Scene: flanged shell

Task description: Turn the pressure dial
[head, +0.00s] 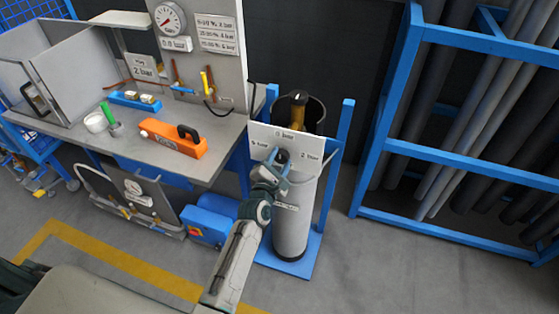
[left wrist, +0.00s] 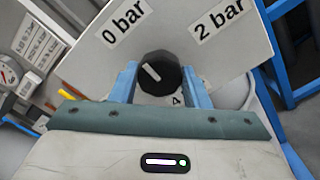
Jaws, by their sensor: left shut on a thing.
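The pressure dial (left wrist: 160,72) is a black knob with a white pointer mark. It sits on a pale panel (head: 272,135) fixed in front of a grey gas cylinder. The panel carries labels 0 bar, 2 bar and a third that is partly hidden in the left wrist view. The pointer slants toward the upper left, toward the 0 bar label, in the left wrist view. My left gripper (head: 281,158) is at the panel, its two blue fingers (left wrist: 160,82) shut on the dial from both sides. My right gripper is not in view.
A workbench (head: 215,135) stands left, with an orange device (head: 173,137) and a round gauge (head: 169,20) above. A blue pipe rack (head: 400,100) stands right. A blue stand (head: 345,125) frames the cylinder. Grey floor (head: 400,260) is clear in front.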

